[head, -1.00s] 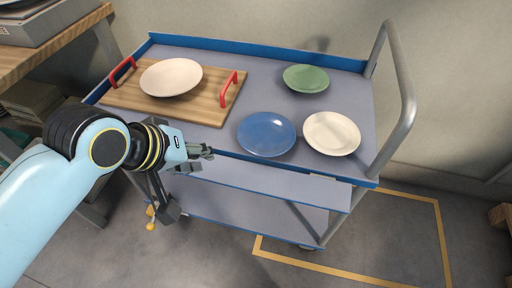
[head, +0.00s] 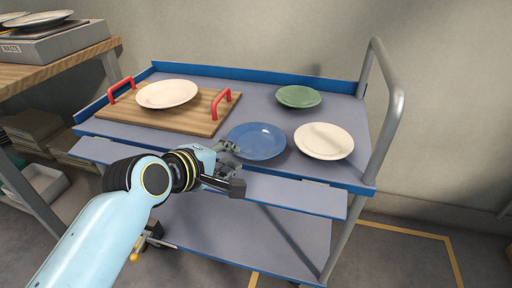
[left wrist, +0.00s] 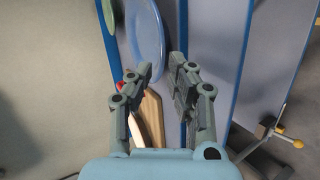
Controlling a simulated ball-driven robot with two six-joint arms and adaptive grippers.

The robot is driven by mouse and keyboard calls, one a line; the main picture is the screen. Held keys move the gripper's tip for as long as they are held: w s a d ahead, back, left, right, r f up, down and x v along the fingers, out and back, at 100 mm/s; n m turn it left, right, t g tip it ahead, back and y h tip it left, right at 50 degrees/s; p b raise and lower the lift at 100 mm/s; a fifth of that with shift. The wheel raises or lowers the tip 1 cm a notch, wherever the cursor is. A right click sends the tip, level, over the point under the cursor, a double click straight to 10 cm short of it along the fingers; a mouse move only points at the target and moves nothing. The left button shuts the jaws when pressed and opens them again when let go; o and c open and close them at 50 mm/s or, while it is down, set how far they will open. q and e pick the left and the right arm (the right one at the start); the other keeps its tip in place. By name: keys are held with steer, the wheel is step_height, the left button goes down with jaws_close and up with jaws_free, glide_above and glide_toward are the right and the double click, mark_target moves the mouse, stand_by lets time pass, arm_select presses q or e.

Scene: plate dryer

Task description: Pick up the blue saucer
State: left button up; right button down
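The blue saucer (head: 257,141) lies flat near the front edge of the cart's top shelf, between the wooden board and a cream plate. My left gripper (head: 229,163) is at the shelf's front edge, close to the saucer's left front rim. In the left wrist view the saucer (left wrist: 146,38) stands ahead of the fingers, and the left gripper (left wrist: 163,72) is open with an empty gap between its fingertips. I cannot tell whether a finger touches the rim. My right gripper is not in view.
A cream plate (head: 323,141) sits right of the saucer and a green plate (head: 298,96) behind it. A wooden board (head: 190,119) with red handles bears a white plate (head: 167,93). The cart's grey handle (head: 396,105) rises at the right.

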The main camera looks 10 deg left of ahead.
mark_target(239, 155)
arm_select(q)
steer(key=b+x, duration=0.1)
steer(key=x, duration=0.4)
steer(key=shift+f, duration=0.15)
steer(key=shift+c, duration=0.4)
jaws_close()
